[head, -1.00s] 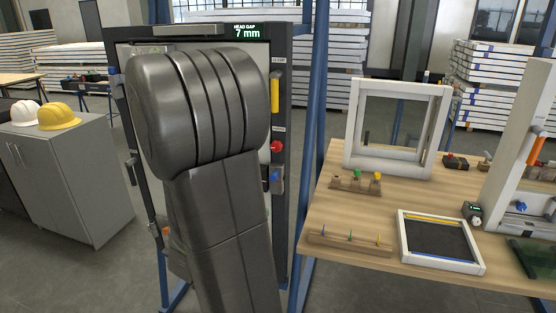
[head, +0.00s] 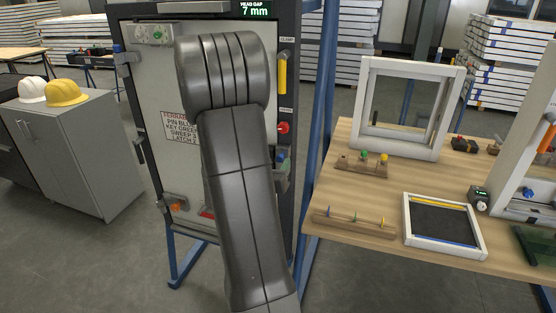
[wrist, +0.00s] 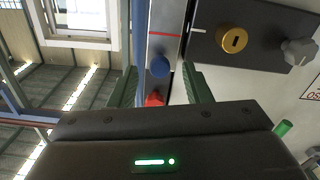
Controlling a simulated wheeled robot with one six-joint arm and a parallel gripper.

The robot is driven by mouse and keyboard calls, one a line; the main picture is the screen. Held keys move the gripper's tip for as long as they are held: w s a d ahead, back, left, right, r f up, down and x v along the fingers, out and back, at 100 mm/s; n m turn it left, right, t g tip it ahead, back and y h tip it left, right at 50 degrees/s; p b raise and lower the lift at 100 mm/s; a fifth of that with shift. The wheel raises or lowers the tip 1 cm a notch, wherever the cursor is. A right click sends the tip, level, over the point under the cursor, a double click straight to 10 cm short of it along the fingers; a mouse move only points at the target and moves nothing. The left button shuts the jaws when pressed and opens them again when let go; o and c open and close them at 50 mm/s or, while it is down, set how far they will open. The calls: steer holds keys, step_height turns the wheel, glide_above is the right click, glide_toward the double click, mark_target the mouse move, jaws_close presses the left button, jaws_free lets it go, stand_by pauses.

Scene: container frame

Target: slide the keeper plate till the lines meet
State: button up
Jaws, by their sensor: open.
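In the wrist view the keeper plate (wrist: 164,20) is a narrow silver strip with a red line (wrist: 164,34) across it and a blue knob (wrist: 160,66) on it. A dark lock plate (wrist: 215,62) beside it bears a short white line (wrist: 197,31). The red line sits slightly lower in the picture than the white one, with a small gap between them. My gripper (wrist: 161,80) is open, its green fingers on either side of the blue knob, apart from it. A red knob (wrist: 154,99) shows partly above the gripper body. In the head view my arm hides the gripper.
The lock plate carries a brass key cylinder (wrist: 234,39) and a grey knob (wrist: 298,51). In the head view the upright panel (head: 160,90) has a display reading 7 mm (head: 256,10). A wooden workbench (head: 340,180) stands right, a grey cabinet (head: 75,145) left.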

steer(key=shift+x, duration=0.95)
steer(key=shift+c, duration=0.2)
jaws_close()
steer(key=shift+f+b, duration=0.55)
steer(key=shift+b, duration=0.3)
steer(key=shift+r, duration=0.1)
steer(key=shift+o, duration=0.2)
jaws_free()
steer(key=shift+s+a, duration=0.1)
steer(key=shift+s, duration=0.05)
